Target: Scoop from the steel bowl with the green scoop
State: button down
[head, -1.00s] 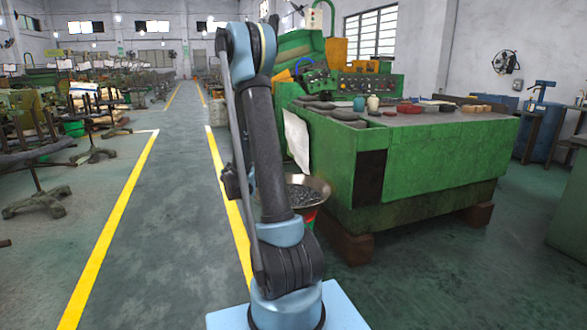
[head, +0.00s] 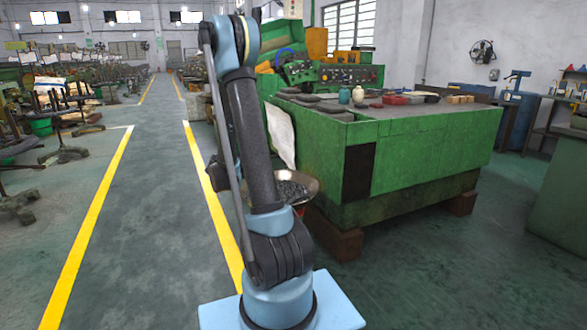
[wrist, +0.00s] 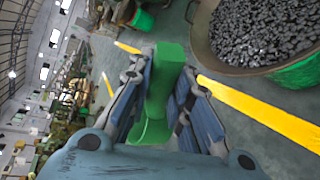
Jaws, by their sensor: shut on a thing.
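The steel bowl (head: 301,184) stands low beside the green machine in the head view, partly hidden behind my arm. It holds many small dark pieces. In the wrist view the bowl (wrist: 206,52) is at the upper right, resting on something green. My gripper (wrist: 163,88) is shut on the green scoop (wrist: 165,72), with a finger on each side of it. The scoop is to the left of the bowl in the wrist view, apart from it. In the head view my gripper and the scoop are hidden behind my arm.
A large green machine (head: 430,150) with a worktop stands right of the bowl. Small jars, dark discs and a red item lie on the worktop. A yellow floor line (head: 215,205) runs left of the bowl. The aisle (head: 150,220) on the left is clear.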

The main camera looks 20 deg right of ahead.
jog(key=w+d+f+m+g+h, duration=0.1)
jog(key=w+d+f+g+h, duration=0.2)
jog(key=d, duration=0.9)
jog(key=w+d+f+g+h, duration=0.1)
jog(key=w+d+f, duration=0.25)
jog(key=d, duration=0.75)
jog(key=w+d+f+m+g+h, duration=0.1)
jog(key=w+d+f+h, duration=0.2)
jog(key=d, duration=0.9)
notch_tip(320, 180, down, 17)
jog(key=w+a+y, duration=0.1)
jog(key=w+a, duration=0.1)
jog(key=w, duration=0.1)
notch_tip(320, 180, up, 14)
jog(key=s+d+m, duration=0.1)
jog(key=s, duration=0.1)
jog(key=shift+d+m+t, duration=0.25)
jog(key=shift+m+t, duration=0.15)
jog(key=shift+s+f, duration=0.1)
